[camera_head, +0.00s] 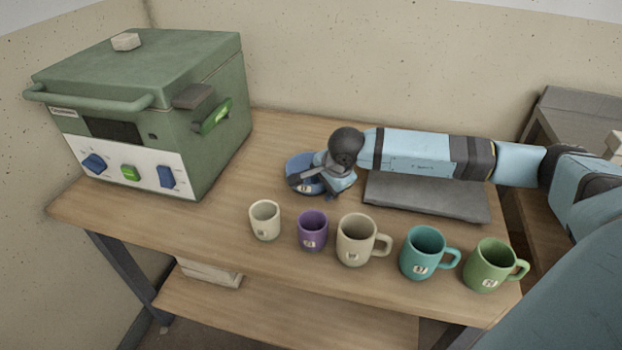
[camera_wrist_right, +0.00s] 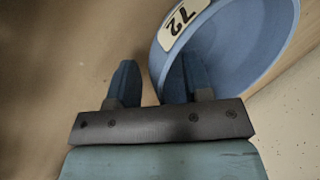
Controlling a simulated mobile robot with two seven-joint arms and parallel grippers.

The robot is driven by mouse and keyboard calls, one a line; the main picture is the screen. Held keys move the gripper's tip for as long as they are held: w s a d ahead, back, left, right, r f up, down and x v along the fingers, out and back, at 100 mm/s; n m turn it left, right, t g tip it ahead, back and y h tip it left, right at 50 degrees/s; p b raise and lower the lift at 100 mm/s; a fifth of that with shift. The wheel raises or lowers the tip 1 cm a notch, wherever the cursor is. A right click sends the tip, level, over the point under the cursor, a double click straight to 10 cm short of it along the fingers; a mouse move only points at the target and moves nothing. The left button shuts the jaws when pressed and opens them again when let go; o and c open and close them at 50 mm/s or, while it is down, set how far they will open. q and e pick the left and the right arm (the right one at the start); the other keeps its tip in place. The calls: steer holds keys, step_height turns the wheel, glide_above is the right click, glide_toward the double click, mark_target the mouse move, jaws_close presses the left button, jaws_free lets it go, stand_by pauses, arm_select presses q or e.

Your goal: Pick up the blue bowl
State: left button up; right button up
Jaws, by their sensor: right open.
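The blue bowl (camera_head: 299,162) stands upright on the wooden table, left of the end of my right arm. My right gripper (camera_head: 311,188) is open at the bowl's near side and covers part of it. In the right wrist view, the bowl (camera_wrist_right: 262,40) has a white label reading 72. There the open right gripper (camera_wrist_right: 158,80) has one finger over the bowl's inside and the other outside, with the rim between them. Whether a finger touches the bowl I cannot tell. My left gripper is not in view.
A green kiln-like box (camera_head: 150,100) stands at the left. A cream cup (camera_head: 265,221), a purple cup (camera_head: 312,232) and cream, teal and green mugs line the front edge. A grey slab (camera_head: 425,197) lies under my right arm. Table left of the bowl is clear.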

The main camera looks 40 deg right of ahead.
steer(key=shift+w+f, duration=0.15)
steer(key=shift+f, duration=0.15)
steer(key=shift+r, duration=0.1)
jaws_close()
